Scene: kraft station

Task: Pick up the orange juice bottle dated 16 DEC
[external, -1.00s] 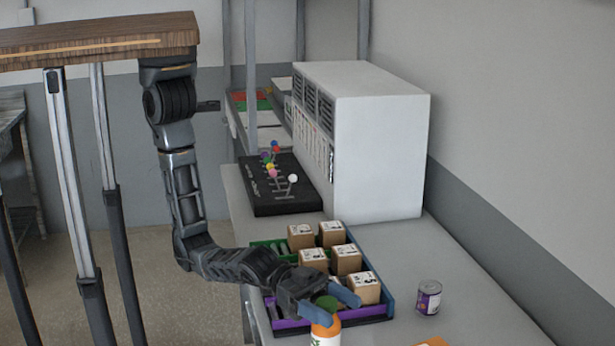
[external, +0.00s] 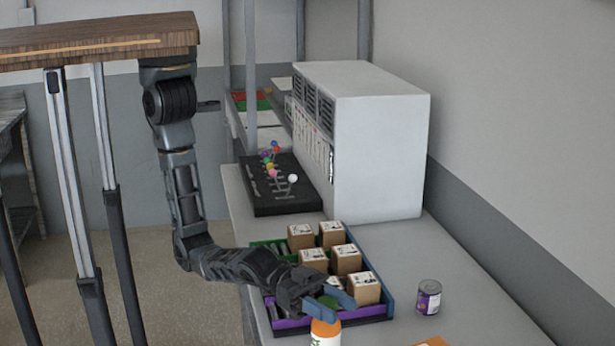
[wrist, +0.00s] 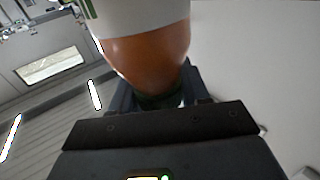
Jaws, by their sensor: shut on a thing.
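An orange juice bottle (external: 325,330) with an orange body, white label and green cap is at the bottom edge of the external view, partly cut off. My gripper (external: 329,302) is shut on its green cap end. In the wrist view the bottle's orange shoulder (wrist: 150,55) and white label (wrist: 145,15) fill the top middle, and the neck runs down between my fingers. No date is legible in either view. The bottle's base is out of view, so I cannot tell whether it touches the table.
A tray (external: 391,304) with several brown boxes stands just behind my gripper. A purple-labelled can (external: 428,297) stands to the right. Part of another orange thing (external: 432,341) shows at the bottom edge. A white cabinet (external: 380,155) and a black rack (external: 265,205) stand farther back.

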